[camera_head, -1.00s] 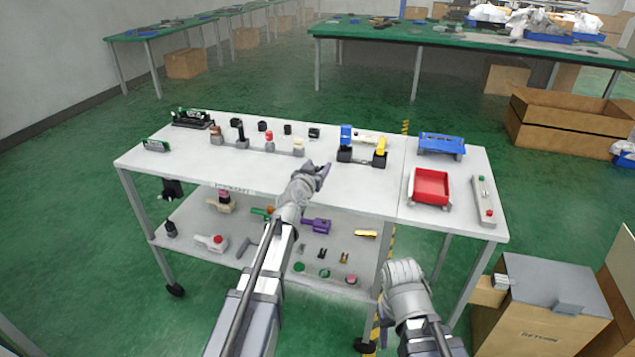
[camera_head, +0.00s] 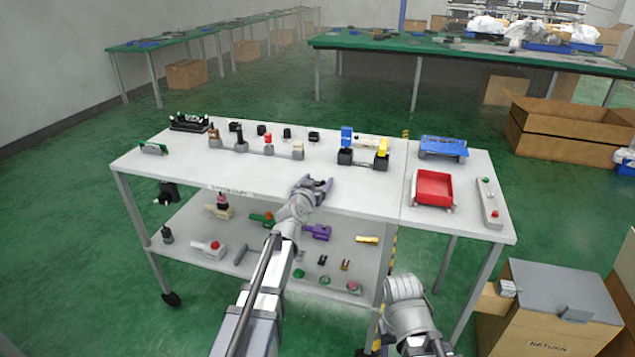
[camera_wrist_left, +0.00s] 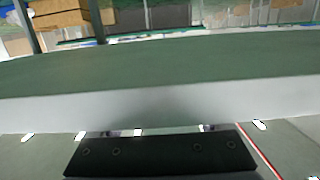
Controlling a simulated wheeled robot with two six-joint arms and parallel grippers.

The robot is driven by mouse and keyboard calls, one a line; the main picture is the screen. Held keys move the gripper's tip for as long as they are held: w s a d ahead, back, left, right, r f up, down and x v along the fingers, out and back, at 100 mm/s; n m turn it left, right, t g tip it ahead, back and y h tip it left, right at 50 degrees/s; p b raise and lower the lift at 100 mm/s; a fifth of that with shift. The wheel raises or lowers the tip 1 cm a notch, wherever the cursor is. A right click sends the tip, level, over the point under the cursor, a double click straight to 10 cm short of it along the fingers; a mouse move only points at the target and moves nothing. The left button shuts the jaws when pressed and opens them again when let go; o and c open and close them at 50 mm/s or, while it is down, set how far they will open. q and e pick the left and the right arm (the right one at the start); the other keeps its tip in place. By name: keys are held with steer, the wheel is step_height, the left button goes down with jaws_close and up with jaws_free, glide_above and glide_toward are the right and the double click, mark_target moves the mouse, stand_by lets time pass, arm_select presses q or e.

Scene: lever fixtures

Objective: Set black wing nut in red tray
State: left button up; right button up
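A small black piece (camera_head: 323,260) on the lower shelf of the cart looks like the black wing nut, but it is too small to be sure. The red tray (camera_head: 434,187) stands at the right of the cart top, and no object shows in it. My left gripper (camera_head: 322,186) is over the front edge of the cart top, left of the tray. Its fingers look spread, with nothing seen between them. My right gripper (camera_head: 404,287) is low in front of the cart; its fingers cannot be made out. The left wrist view shows neither nut nor tray.
A blue rack (camera_head: 443,147) stands behind the tray, and a grey button box (camera_head: 488,203) is to its right. Lever fixtures (camera_head: 268,146) line the back of the cart top. The lower shelf (camera_head: 200,232) holds several small parts. Cardboard boxes (camera_head: 548,310) stand at the right.

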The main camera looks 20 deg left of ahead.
arm_select(q)
steer(key=shift+o, duration=0.8)
